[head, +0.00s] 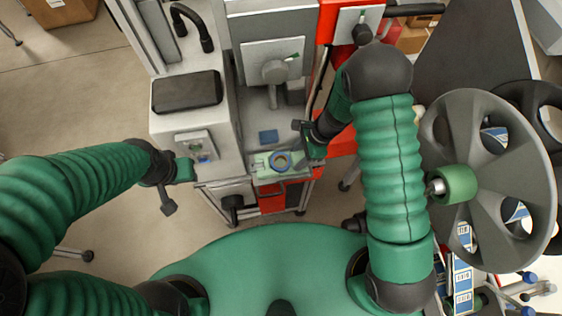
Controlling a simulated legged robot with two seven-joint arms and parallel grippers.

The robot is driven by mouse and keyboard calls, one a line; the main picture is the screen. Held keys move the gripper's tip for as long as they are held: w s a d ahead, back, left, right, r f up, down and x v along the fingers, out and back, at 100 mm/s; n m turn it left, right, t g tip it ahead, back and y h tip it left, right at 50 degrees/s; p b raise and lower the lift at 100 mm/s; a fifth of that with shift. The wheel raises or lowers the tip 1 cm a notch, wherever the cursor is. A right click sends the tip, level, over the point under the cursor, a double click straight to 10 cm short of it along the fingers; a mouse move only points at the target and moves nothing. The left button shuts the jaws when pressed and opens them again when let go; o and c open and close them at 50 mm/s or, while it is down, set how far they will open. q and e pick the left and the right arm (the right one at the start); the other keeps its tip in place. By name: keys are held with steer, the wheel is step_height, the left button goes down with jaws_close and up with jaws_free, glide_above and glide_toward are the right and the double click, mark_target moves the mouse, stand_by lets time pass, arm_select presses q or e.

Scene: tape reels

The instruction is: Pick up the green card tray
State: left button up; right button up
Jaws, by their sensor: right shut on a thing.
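The pale green card tray (262,165) is at the centre of the head view, at the front of the grey machine's shelf. A round reel (281,160) with a blue ring sits on it. My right gripper (308,150) is at the tray's right edge, shut on it; its fingertips are partly hidden by its own body. I cannot tell whether the tray is clear of the shelf. My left gripper (180,180) is to the left, beside the white cabinet and apart from the tray; its jaw gap is not clear.
The white cabinet (185,130) with a black pad (187,91) stands left. A large grey reel wheel (535,180) stands right, near my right arm. Open floor (60,110) lies far left.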

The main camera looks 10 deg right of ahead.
steer(key=shift+a, duration=0.1)
jaws_close()
steer(key=shift+r, duration=0.1)
